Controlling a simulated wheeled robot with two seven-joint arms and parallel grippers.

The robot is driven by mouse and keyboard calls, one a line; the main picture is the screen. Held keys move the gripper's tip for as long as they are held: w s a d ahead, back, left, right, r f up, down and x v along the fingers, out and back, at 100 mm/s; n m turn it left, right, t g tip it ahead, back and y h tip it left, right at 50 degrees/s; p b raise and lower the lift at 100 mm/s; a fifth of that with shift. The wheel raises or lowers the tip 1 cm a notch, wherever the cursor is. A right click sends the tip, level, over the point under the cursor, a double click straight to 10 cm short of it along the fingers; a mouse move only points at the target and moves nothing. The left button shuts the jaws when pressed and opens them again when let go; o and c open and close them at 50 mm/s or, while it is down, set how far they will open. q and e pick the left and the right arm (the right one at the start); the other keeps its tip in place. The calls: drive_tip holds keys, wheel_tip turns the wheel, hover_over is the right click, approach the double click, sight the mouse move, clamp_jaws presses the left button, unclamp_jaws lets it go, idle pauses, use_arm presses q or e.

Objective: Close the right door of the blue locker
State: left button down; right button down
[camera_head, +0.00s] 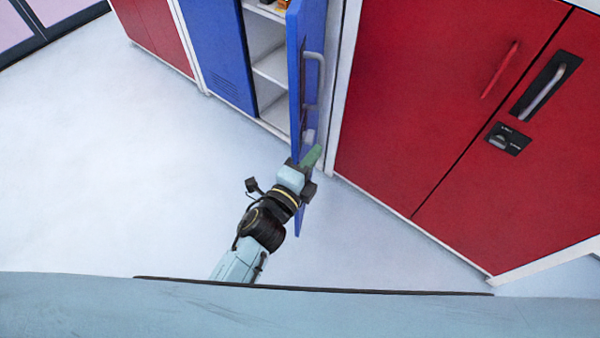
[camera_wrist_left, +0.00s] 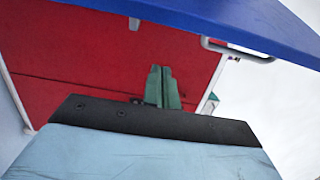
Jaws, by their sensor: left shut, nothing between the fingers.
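The blue locker (camera_head: 221,62) stands at the upper middle of the head view, with white shelves inside. The fingers also show in the wrist view (camera_wrist_left: 162,88). My right gripper is not in view.
A large red cabinet (camera_head: 410,100) stands right of the locker, with handles and a lock panel (camera_head: 508,138). Another red cabinet (camera_head: 155,30) stands to the left. The pale floor (camera_head: 110,160) at left is clear.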

sight(298, 147)
use_arm(q)
drive_tip(key=shift+w+a, duration=1.2)
drive_tip(key=shift+a, duration=0.3)
drive_tip(key=shift+a, duration=0.1)
